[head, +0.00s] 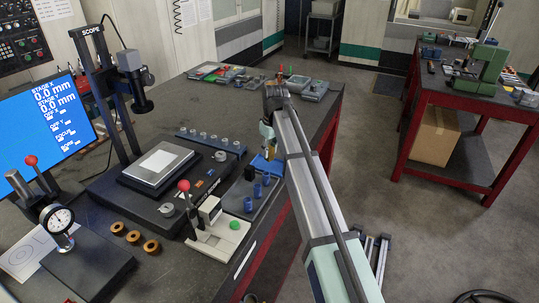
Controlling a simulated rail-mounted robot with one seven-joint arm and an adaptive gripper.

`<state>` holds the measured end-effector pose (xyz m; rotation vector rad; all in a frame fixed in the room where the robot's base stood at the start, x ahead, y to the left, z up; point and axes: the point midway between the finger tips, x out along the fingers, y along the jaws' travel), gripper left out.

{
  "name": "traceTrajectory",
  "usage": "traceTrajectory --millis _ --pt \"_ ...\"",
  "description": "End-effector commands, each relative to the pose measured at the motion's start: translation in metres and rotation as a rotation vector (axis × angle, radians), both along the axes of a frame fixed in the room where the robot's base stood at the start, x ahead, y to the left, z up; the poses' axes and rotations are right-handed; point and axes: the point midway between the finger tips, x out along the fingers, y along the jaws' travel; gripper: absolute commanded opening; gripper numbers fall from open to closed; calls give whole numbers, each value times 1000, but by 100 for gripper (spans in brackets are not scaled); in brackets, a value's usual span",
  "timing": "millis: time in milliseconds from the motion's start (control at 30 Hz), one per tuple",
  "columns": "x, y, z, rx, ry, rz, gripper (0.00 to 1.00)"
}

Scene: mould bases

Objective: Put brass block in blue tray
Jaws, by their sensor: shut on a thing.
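My gripper (268,148) points down over the right part of the dark bench, at the far end of my arm. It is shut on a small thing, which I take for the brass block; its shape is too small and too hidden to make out. The blue tray (262,166) shows as a small blue patch just below my gripper, partly covered by it and by my arm. I cannot tell whether the held thing touches the tray.
A dark plate with blue cylinders (257,191) lies in front of the tray. A white fixture with a red knob (209,222) and a scope stand (112,100) stand to the left. Several brass rings (134,237) lie at the front. Grey boxes (290,87) stand at the back.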

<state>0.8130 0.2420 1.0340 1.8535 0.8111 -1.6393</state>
Motion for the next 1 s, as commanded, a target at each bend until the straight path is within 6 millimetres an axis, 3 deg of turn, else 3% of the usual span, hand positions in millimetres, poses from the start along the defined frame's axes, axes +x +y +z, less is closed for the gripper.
traceTrajectory --millis 200,600,633,700,1000 --pt "-1 0 -26 -1 2 0 0" --pt "0 0 -31 0 0 0 0" --pt "0 0 -31 -1 1 0 36" --pt "0 0 -31 -1 1 0 54" --pt "0 0 -30 -1 1 0 54"
